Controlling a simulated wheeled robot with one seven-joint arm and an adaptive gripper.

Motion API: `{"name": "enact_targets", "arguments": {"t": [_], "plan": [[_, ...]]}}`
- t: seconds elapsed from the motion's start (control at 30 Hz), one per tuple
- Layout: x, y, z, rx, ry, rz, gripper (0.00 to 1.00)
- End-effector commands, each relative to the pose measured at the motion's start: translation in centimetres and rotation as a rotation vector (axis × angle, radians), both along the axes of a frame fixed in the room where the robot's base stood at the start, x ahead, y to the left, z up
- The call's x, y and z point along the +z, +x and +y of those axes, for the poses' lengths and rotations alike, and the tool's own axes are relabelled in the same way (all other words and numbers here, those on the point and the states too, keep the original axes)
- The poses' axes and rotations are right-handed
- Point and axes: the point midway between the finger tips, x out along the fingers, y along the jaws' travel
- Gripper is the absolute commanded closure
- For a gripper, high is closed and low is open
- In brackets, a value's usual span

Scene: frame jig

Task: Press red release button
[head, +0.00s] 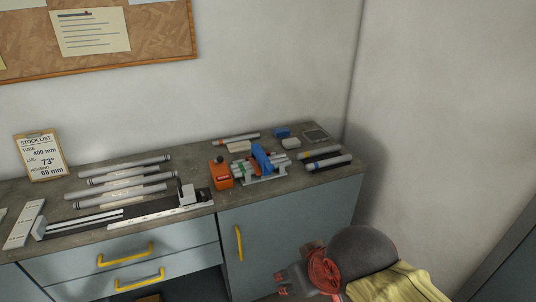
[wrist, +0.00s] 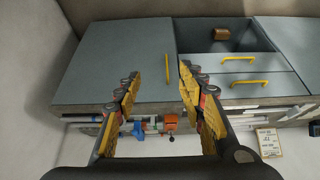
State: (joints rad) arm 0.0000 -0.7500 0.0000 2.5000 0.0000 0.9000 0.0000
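An orange block-shaped unit (head: 221,174) stands on the worktop, with a dark knob (head: 219,159) on top. Beside it on its right is a metal jig (head: 266,178) with a blue lever or clamp (head: 262,158), a small green part and grey tubes. I cannot make out a red button for sure. The orange unit (wrist: 170,122) and blue clamp (wrist: 139,131) also show in the wrist view, beyond and between my fingers. My gripper (wrist: 160,76) is open and empty, in front of the cabinet and apart from the jig.
Several grey tubes (head: 120,181) and a long measuring rail (head: 160,211) lie left of the unit. Loose tubes and small blocks lie around the jig's back and right. The cabinet door has a yellow handle (head: 239,243). A wall closes off the right side.

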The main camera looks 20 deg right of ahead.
Motion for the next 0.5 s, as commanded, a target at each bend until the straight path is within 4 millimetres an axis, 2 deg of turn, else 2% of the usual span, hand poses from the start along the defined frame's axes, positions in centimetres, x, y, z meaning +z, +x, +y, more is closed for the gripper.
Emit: {"name": "enact_targets", "arguments": {"t": [0.5], "plan": [[0.0, 0.0, 0.0, 0.0, 0.0, 0.0, 0.88]]}}
